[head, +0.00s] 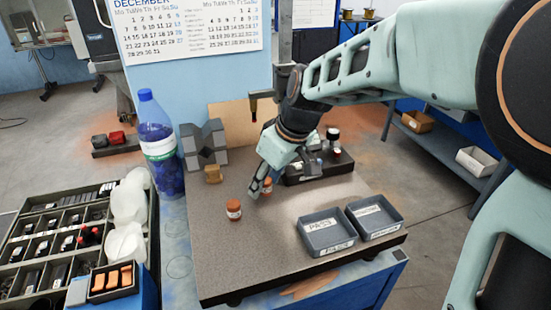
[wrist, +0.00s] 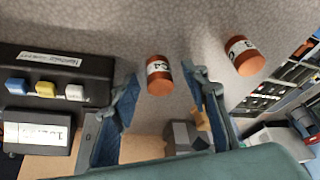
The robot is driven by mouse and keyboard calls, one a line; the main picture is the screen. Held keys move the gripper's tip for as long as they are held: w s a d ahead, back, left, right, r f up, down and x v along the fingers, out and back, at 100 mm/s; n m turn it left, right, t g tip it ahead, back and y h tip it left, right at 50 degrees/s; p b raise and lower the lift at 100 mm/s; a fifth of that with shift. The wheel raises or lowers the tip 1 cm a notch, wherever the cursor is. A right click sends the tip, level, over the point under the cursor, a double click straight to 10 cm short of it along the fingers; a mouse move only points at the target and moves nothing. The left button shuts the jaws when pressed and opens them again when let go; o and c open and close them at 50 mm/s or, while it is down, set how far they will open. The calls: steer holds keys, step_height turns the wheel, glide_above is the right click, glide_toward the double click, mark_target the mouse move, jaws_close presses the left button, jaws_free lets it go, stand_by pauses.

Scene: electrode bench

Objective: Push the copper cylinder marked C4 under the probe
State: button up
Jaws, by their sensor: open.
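A short copper cylinder (wrist: 159,81) with a white label that appears to read C4 stands on the grey bench plate, between my fingertips in the wrist view. In the head view this cylinder (head: 267,184) is partly hidden by my gripper (head: 260,188). My gripper (wrist: 160,78) is open, fingers on either side of the cylinder; contact cannot be told. A second labelled copper cylinder (head: 233,209) stands nearer the front left; it also shows in the wrist view (wrist: 245,58), its mark hard to read. A dark downward tip (head: 253,108), perhaps the probe, hangs behind my gripper.
A black box (wrist: 70,72) with blue, yellow and white buttons lies beside my gripper. Two grey trays (head: 327,246), one marked PASS, sit at front right. A grey block (head: 203,145) and blue bottle (head: 158,145) stand back left. The front-left plate is clear.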

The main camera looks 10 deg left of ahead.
jaws_close()
stand_by(0.3)
steer(key=shift+w+a, duration=0.1)
steer(key=shift+w, duration=0.05)
